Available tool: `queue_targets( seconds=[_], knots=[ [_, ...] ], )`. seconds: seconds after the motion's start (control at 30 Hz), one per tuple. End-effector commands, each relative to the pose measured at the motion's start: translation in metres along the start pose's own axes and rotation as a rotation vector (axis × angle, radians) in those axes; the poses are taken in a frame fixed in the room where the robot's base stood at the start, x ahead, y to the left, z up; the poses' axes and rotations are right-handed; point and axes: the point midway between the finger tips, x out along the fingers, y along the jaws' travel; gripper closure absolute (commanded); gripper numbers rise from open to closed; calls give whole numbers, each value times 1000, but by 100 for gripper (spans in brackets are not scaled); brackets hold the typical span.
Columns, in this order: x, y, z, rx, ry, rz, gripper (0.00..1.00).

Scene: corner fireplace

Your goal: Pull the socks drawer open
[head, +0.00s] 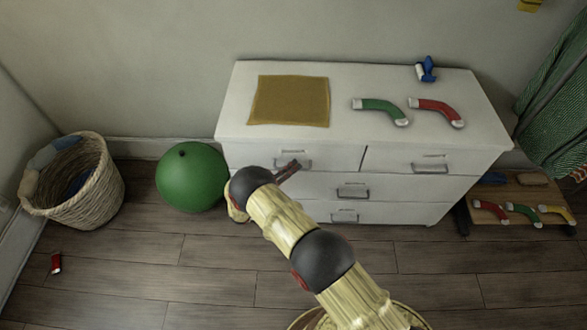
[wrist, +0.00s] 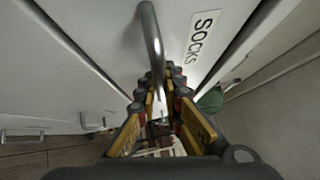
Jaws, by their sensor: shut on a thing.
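The white dresser (head: 400,215) stands against the wall. Its upper left drawer (head: 330,158) has a metal bar handle (head: 281,163). In the wrist view a drawer front carries a black-on-white label reading SOCKS (wrist: 202,36), beside a curved metal handle (wrist: 152,35). My gripper (head: 290,168) is at the upper left drawer's handle in the head view. In the wrist view my gripper (wrist: 160,92) is shut on that handle, whose lower end passes between the fingers. The drawer looks about flush with the dresser front. My arm hides part of the lower left front.
On the dresser top lie a mustard cloth (head: 290,101), a green sock (head: 381,110), a red sock (head: 438,111) and a blue item (head: 427,69). A green ball (head: 192,177) and a wicker basket (head: 85,190) stand left. A low wooden stand (head: 525,190) with socks is right.

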Motion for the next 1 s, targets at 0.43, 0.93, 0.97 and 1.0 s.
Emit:
queue_targets(
  seconds=[0.43, 0.93, 0.97, 1.0],
  knots=[
    [0, 1, 0, 0, -1, 2, 100],
    [-25, -6, -24, -4, -4, 4, 100],
    [-30, -8, -28, -3, -5, 4, 100],
    [-36, -10, -34, -4, -5, 4, 100]
  ],
)
